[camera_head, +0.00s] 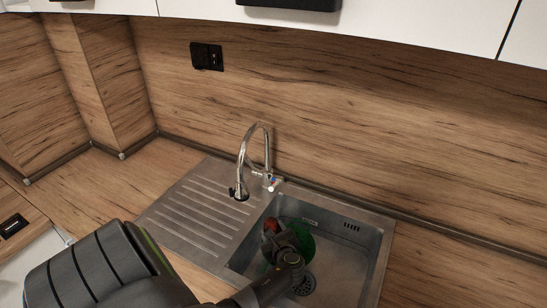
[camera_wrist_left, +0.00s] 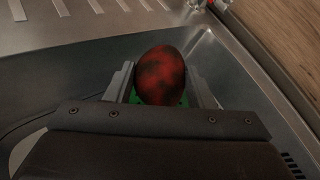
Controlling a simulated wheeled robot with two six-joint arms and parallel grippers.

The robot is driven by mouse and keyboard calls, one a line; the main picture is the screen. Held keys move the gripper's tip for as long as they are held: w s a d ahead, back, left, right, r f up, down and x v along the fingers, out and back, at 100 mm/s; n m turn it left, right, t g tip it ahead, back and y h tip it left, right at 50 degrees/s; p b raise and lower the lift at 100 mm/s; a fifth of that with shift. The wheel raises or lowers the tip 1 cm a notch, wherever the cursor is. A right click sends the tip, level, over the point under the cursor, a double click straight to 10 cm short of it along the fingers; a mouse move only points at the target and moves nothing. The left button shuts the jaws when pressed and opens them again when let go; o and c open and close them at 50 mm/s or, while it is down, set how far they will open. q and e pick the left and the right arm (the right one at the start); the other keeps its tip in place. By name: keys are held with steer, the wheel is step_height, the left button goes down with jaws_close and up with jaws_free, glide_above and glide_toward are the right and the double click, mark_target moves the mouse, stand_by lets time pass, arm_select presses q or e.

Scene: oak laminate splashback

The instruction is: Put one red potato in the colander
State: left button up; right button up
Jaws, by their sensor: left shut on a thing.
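A red potato with dark patches (camera_wrist_left: 161,76) sits between the two fingers of my left gripper (camera_wrist_left: 162,84). In the head view the potato (camera_head: 272,226) shows as a small red patch at the gripper's far end. My left gripper (camera_head: 277,236) reaches down into the sink and is shut on the potato. A green colander (camera_head: 304,243) stands in the sink, partly hidden behind the gripper. A bit of green also shows below the potato in the left wrist view (camera_wrist_left: 184,101). I cannot tell whether the potato touches the colander. My right gripper is not in view.
The steel sink basin (camera_head: 345,262) has walls around the gripper and a drain (camera_head: 305,285). A curved tap (camera_head: 243,165) rises behind its left side. The ribbed drainboard (camera_head: 190,222) to the left is empty.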

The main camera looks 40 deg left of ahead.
arm_select(q)
steer(key=shift+f, duration=1.85)
steer(key=shift+d+f+b, duration=0.1)
steer(key=shift+f+b, duration=0.2)
steer(key=shift+b, duration=0.25)
steer(key=o, duration=1.1)
steer(key=shift+c, duration=0.2)
steer(key=shift+r, duration=0.1)
